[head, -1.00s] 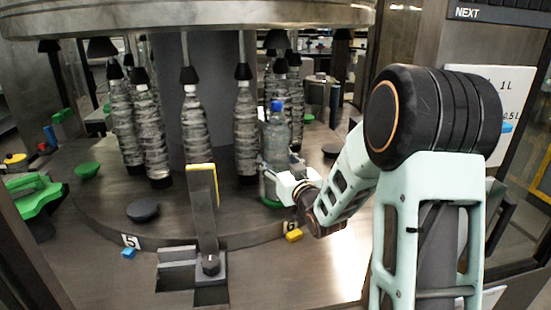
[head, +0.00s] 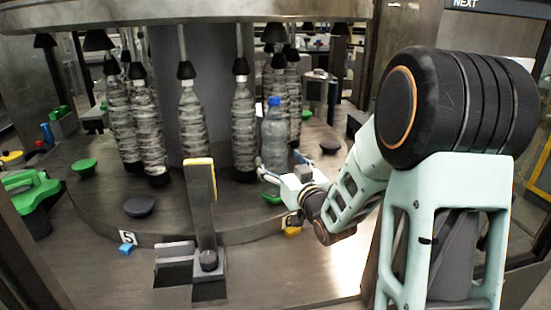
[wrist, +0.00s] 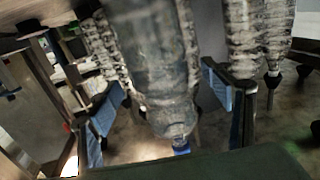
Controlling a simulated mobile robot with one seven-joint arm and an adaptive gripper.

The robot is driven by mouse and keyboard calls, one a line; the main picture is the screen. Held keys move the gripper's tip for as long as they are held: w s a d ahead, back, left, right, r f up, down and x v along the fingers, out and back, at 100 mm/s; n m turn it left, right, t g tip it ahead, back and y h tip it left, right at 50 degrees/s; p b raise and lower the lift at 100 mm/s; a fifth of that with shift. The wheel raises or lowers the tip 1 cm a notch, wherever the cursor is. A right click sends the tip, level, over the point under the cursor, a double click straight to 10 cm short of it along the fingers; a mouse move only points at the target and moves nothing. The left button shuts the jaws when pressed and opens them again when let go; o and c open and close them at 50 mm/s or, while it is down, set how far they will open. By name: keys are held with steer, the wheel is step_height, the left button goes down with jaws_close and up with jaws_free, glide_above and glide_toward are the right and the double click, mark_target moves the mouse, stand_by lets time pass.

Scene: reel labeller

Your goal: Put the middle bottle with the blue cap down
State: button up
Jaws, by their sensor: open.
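The clear bottle with the blue cap (head: 274,140) stands upright at the right front of the round platform, in the head view. Its base is at a green pad (head: 270,198); my gripper partly hides the contact. My gripper (head: 284,166) is open, its fingers spread to either side of the bottle's lower part. In the wrist view the bottle (wrist: 165,75) appears upside down, blue cap low in the picture, between the blue-padded fingers of my gripper (wrist: 165,98). Gaps show between the bottle and both pads.
Several clear bottles (head: 244,130) with black tops stand under the overhead ring, close left of and behind the blue-capped one. Another green pad (head: 84,167) and a dark pad (head: 139,205) lie on the platform. A yellow-topped post (head: 199,190) stands in front.

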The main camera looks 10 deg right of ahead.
steer(key=s+d+b, duration=0.1)
steer(key=s, duration=0.7)
steer(key=shift+d, duration=0.35)
